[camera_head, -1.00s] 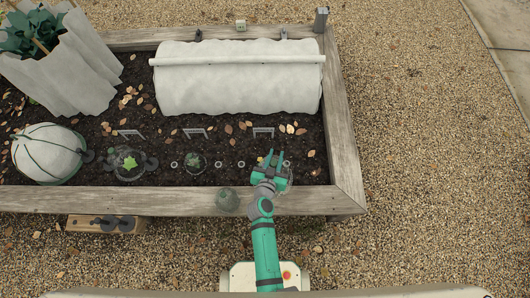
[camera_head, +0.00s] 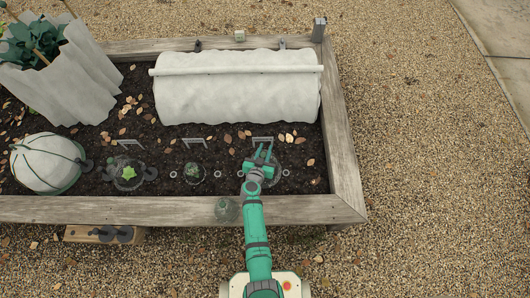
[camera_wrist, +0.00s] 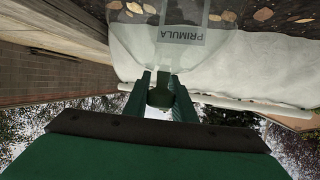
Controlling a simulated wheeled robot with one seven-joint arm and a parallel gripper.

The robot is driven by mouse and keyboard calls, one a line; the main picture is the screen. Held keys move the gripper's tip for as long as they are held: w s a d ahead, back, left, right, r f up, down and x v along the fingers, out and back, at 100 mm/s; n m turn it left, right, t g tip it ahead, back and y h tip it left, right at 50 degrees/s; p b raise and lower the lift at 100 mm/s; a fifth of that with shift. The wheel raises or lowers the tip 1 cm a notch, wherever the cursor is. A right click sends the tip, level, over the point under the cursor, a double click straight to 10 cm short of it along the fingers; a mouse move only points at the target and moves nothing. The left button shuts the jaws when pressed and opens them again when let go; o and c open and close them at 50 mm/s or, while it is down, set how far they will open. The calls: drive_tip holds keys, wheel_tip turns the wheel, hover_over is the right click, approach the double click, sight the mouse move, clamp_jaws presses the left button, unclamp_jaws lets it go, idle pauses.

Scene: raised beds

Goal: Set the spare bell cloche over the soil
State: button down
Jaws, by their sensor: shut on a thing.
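My gripper (camera_head: 262,158) is over the soil (camera_head: 225,150) near the bed's front right, below the right-hand grey marker (camera_head: 263,140). In the wrist view my gripper (camera_wrist: 161,80) is shut on the dark knob of a clear bell cloche (camera_wrist: 150,55). The cloche's see-through wall spreads beyond the fingers, and a label reading PRIMULA (camera_wrist: 182,36) shows upside down through or beside it. In the head view the clear cloche is hard to make out beneath the gripper. Whether its rim touches the soil cannot be told.
Two covered plants (camera_head: 128,172) (camera_head: 195,173) stand left of my gripper. A white fleece tunnel (camera_head: 237,87) lies behind. A round greenish object (camera_head: 227,210) sits at the front wooden rim (camera_head: 140,208). Small rings and fallen leaves lie on the soil.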

drive_tip(key=shift+f, duration=1.4)
drive_tip(key=c, duration=1.5)
unclamp_jaws()
drive_tip(key=shift+f, duration=0.15)
drive_tip(key=s+r+t, duration=0.1)
drive_tip(key=s+r, duration=0.8)
drive_tip(key=s, duration=0.4)
drive_tip(key=s+r+t, duration=0.2)
drive_tip(key=s+r, duration=0.6)
drive_tip(key=s, duration=0.6)
drive_tip(key=s+r+n+y, duration=0.1)
drive_tip(key=s+r, duration=0.3)
drive_tip(key=r, duration=0.2)
drive_tip(key=s+r+n+y, duration=0.1)
drive_tip(key=s+r, duration=0.4)
drive_tip(key=r, duration=0.1)
drive_tip(key=s+a+r+n+y, duration=0.1)
drive_tip(key=s+r, duration=0.4)
drive_tip(key=r, duration=0.1)
drive_tip(key=shift+r+g+y, duration=0.3)
drive_tip(key=shift+r+g, duration=0.1)
